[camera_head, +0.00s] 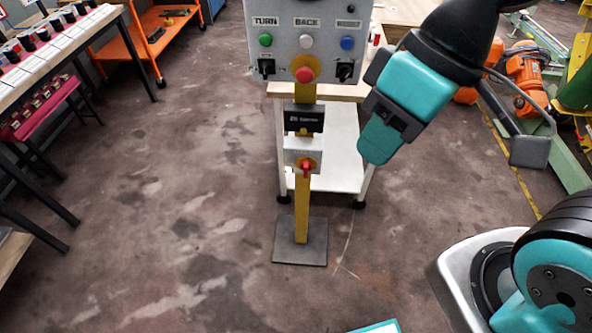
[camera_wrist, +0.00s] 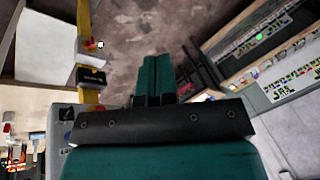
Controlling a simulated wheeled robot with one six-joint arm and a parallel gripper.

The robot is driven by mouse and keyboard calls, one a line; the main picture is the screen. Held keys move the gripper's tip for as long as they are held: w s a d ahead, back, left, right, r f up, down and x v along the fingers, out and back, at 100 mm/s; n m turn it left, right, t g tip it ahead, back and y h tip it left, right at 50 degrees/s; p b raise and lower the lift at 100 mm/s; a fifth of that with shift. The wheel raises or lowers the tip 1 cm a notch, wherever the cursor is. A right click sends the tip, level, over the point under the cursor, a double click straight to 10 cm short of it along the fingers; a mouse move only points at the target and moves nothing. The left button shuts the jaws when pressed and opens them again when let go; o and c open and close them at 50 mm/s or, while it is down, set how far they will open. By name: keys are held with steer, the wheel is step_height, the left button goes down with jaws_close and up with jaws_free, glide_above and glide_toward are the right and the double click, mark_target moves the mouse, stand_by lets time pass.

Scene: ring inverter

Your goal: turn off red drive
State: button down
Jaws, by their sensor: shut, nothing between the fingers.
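A grey control panel (camera_head: 300,50) stands on a yellow post, with labels reading TURN and BACK and a third I cannot read. It has green, white and blue buttons, a red button (camera_head: 304,74) and two black knobs. I cannot tell which red control belongs to the red drive. My gripper (camera_head: 377,142) is shut and empty, right of the post and apart from it. Its teal fingers show in the wrist view (camera_wrist: 155,75).
A black box (camera_head: 304,118) sits on the post between panel and red handle. A white-sided table (camera_head: 340,150) stands behind. The post's grey base plate (camera_head: 299,241) lies on the floor. Orange machinery (camera_head: 526,70) is at right, a long bench (camera_head: 60,45) at left. Floor in front is clear.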

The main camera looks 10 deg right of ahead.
mark_target(306, 169)
steer(key=w+d+f+m+t+b, duration=0.2)
steer(key=w+f+b, duration=0.3)
steer(key=w+f, duration=0.3)
steer(key=w+d+f+m+t+b, duration=0.2)
steer(key=w+d+f+m+b, duration=0.2)
steer(key=w+f, duration=0.4)
steer(key=w+d+f+m+t+b, duration=0.2)
steer(key=w+d+f+b, duration=0.3)
steer(key=f, duration=1.2)
steer(key=w+m+b, duration=0.1)
steer(key=w+b, duration=0.2)
steer(key=shift+d, duration=0.2)
steer(key=shift+w+f+b, duration=0.1)
steer(key=shift+w+b, duration=0.05)
steer(key=shift+b, duration=0.15)
steer(key=x, duration=0.3)
steer(key=a+x, duration=0.1)
steer(key=x, duration=0.3)
steer(key=a+r+x, duration=0.1)
steer(key=x, duration=0.3)
steer(key=shift+w+a, duration=0.4)
steer(key=shift+a, duration=0.25)
steer(key=shift+r+p, duration=0.1)
steer(key=shift+p, duration=0.25)
